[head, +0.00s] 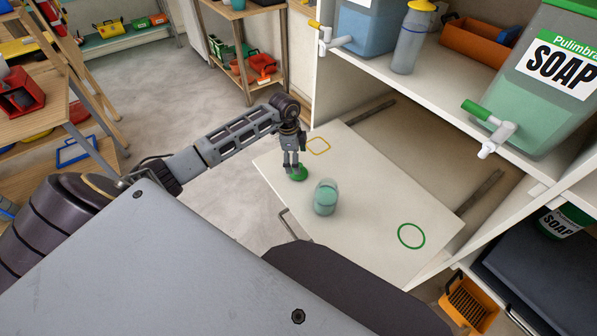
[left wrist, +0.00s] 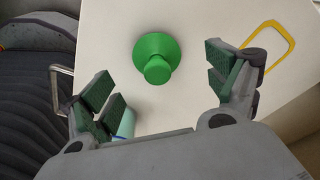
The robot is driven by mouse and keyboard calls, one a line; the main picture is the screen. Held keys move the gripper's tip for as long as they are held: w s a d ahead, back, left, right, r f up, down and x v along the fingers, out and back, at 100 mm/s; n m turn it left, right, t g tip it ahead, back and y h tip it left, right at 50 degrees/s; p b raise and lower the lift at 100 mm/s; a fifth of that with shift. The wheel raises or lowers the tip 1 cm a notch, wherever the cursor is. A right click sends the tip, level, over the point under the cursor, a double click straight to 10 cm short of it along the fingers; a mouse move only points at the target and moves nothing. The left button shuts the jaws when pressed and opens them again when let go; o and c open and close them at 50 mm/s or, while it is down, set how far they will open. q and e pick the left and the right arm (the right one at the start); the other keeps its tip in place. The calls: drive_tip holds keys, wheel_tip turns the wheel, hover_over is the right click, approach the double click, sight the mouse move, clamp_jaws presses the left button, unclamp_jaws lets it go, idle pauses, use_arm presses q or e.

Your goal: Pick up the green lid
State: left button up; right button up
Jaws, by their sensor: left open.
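The green lid (head: 299,173) lies on the white pull-out board (head: 375,225), near its left edge. In the left wrist view the round green lid (left wrist: 156,58) shows its raised knob from above. My left gripper (head: 292,170) is directly over the lid in the head view, pointing down. In the left wrist view its two fingers (left wrist: 165,85) are spread wide, with the lid between and slightly beyond them, untouched. A translucent green jar (head: 325,197) stands on the board to the right of the lid; part of it shows by the left finger (left wrist: 126,124). My right gripper is not visible.
A yellow outline (head: 318,146) and a green ring (head: 411,236) mark the board. Above it, a shelf holds a green soap dispenser (head: 540,85), a blue dispenser (head: 362,30) and a bottle (head: 411,40). The board's handle (head: 287,224) is at its front edge.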

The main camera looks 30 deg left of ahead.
use_arm(q)
drive_tip(key=shift+d+f, duration=0.1)
drive_tip(key=shift+f, duration=0.25)
drive_tip(key=f, duration=0.3)
drive_tip(key=shift+s+d+f, duration=0.1)
drive_tip(key=shift+d+f, duration=0.15)
drive_tip(key=shift+d, duration=0.15)
drive_tip(key=shift+f+b, duration=0.3)
drive_tip(key=shift+f, duration=0.15)
drive_tip(key=c, duration=0.8)
drive_tip(key=shift+c, duration=0.8)
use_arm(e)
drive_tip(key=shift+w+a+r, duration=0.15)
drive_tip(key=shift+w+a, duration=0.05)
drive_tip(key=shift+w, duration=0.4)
